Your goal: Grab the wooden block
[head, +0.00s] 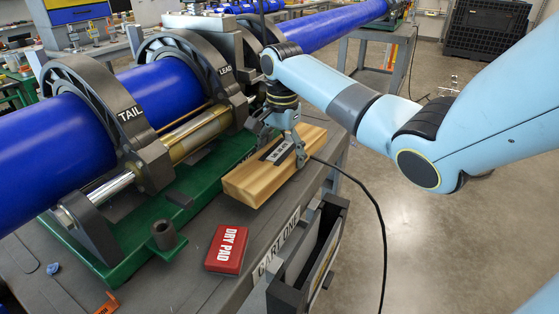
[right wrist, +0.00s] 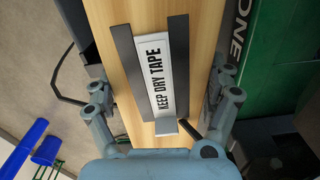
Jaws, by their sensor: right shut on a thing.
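The wooden block (head: 253,184) lies on the grey cart top (head: 205,285), along its right edge. A dark holder with a white "KEEP DRY TAPE" label (right wrist: 154,75) is on its top face. My right gripper (head: 285,150) reaches down over the block's far part and is shut on it. In the right wrist view the block (right wrist: 205,40) runs between the two fingers, one on each long side. The far finger is mostly hidden in the head view. My left gripper is not in view.
A red "DRY PAD" box (head: 227,249) lies in front of the block. The green fusion machine base (head: 150,225) with blue pipe (head: 50,150) stands close on the left. An open drawer (head: 315,250) and a black cable (head: 380,225) are on the right.

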